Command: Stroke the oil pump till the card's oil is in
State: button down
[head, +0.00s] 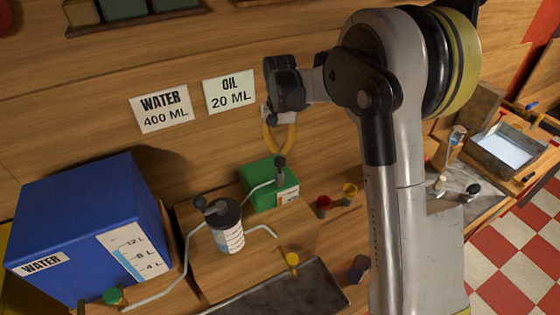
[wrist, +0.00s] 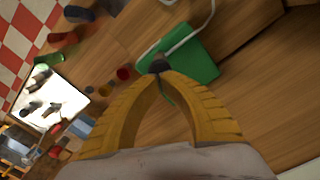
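The oil card (head: 230,93) on the back wall reads OIL 20 ML. The green oil box (head: 264,187) stands on the bench with a dark-knobbed pump (head: 280,166) on top and a pale spout tube running left. My gripper (head: 277,151) points down just above the pump knob. In the wrist view, the yellow fingers (wrist: 164,76) meet at their tips, right by the dark knob (wrist: 159,64), with the green box (wrist: 190,58) behind. I cannot tell whether the tips touch the knob. Nothing shows held between the fingers.
The water card (head: 161,108) reads WATER 400 ML, above a blue water tank (head: 80,220). Red (head: 323,203) and yellow (head: 349,191) small cups stand to the right. A dark tray (head: 290,288) lies in front.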

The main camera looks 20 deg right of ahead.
aim_at(280, 160)
jog(key=shift+f, duration=0.1)
dwell(0.3)
jog(key=shift+f+b, duration=2.8)
jog(key=shift+f, duration=0.6)
jog(key=shift+r, duration=0.15)
jog(key=shift+r+p, duration=1.85)
jog(key=shift+r, duration=1.6)
jog(key=shift+f, duration=0.15)
